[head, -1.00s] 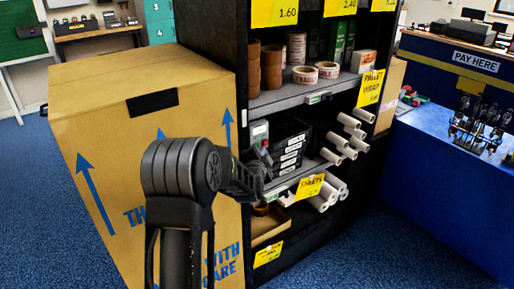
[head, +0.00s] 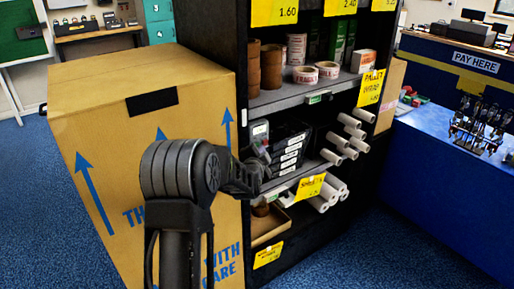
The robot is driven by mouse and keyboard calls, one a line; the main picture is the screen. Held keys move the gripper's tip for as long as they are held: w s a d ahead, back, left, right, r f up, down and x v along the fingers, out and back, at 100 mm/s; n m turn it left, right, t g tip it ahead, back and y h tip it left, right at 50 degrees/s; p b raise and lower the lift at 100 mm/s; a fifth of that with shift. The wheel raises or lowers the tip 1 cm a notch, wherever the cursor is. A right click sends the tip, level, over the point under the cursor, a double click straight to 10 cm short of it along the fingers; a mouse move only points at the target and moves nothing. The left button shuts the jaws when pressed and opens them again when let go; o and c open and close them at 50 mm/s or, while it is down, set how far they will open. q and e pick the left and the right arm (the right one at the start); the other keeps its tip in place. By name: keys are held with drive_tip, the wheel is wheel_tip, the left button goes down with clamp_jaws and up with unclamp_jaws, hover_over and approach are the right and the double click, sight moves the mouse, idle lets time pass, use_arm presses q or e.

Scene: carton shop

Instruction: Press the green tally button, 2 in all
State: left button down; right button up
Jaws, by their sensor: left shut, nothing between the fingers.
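A small grey device with a pale display (head: 260,130) stands at the left end of the middle shelf, and it may be the tally counter. My left gripper (head: 263,158) is shut and empty, right in front of the lower part of this device. The gripper covers that part, so I cannot make out a green button there or tell whether the fingers touch it. A small red spot shows by the fingertips. My right gripper is not in view.
A big carton (head: 100,100) stands close on the left of the dark shelf unit (head: 215,30). Black boxes (head: 290,150) and white rolls (head: 350,135) lie right of my gripper. A blue counter (head: 440,170) stands at the right, with open floor before it.

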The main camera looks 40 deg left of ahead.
use_arm(q)
drive_tip(key=shift+a, duration=0.45)
drive_tip(key=shift+d, duration=0.15)
idle(0.5)
drive_tip(key=shift+s+d, duration=0.2)
drive_tip(key=shift+d, duration=0.5)
drive_tip(key=shift+d, duration=0.15)
drive_tip(key=d, duration=0.2)
drive_tip(key=s+d+p, duration=0.1)
drive_tip(key=d, duration=0.1)
drive_tip(key=shift+s+d, duration=0.2)
drive_tip(key=shift+d, duration=0.05)
idle(2.3)
